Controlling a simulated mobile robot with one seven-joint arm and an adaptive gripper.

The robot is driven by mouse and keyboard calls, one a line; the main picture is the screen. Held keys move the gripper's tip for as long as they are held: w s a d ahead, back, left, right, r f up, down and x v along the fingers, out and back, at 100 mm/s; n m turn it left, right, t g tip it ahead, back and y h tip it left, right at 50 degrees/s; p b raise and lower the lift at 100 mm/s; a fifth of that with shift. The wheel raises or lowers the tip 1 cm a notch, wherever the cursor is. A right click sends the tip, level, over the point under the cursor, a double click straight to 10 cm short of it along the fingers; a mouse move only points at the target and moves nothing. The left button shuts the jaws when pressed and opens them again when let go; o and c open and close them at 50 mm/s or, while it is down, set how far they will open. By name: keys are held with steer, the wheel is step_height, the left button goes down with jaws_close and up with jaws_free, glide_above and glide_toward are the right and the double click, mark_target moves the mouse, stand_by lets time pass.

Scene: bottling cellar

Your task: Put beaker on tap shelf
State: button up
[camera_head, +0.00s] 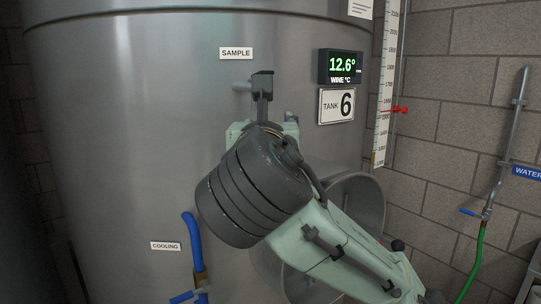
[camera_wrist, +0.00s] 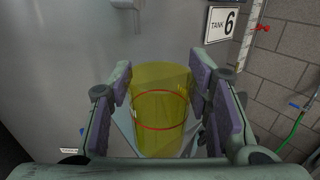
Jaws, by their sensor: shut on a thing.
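The beaker (camera_wrist: 160,112) is clear, with yellow contents and a red ring around it. In the wrist view it stands roughly upright between the purple pads of my gripper (camera_wrist: 162,98), which is shut on it. In the head view the beaker is hidden behind my dark wrist; only pale green parts of my gripper (camera_head: 238,132) show beside it. The sample tap (camera_head: 262,86) sticks out of the tank just above my wrist, under the SAMPLE label (camera_head: 236,53). I cannot make out the tap shelf clearly; pale flat surfaces show low beside the beaker in the wrist view.
The steel tank wall (camera_head: 130,120) fills the background. A temperature display (camera_head: 340,67) and the tank 6 sign (camera_head: 336,106) are at its right. A round hatch (camera_head: 362,205) lies behind my arm. A blue cooling pipe (camera_head: 192,240) is low left. A green water hose (camera_head: 476,262) hangs right.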

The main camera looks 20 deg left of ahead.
steer(key=shift+w+a+f+p, duration=0.9)
steer(key=shift+w+a, duration=0.3)
steer(key=shift+w, duration=1)
steer(key=shift+w+a+f+p, duration=0.7)
steer(key=shift+w+a+p, duration=0.4)
steer(key=shift+w, duration=1.1)
steer(key=shift+w+a+f+p, duration=0.8)
steer(key=shift+w+a, duration=0.55)
steer(key=shift+w, duration=0.85)
steer(key=shift+f, duration=0.25)
steer(key=o, duration=1.1)
steer(key=shift+r, duration=0.1)
steer(key=shift+r, duration=0.2)
steer(key=b+v, duration=0.4)
steer(key=v, duration=0.8)
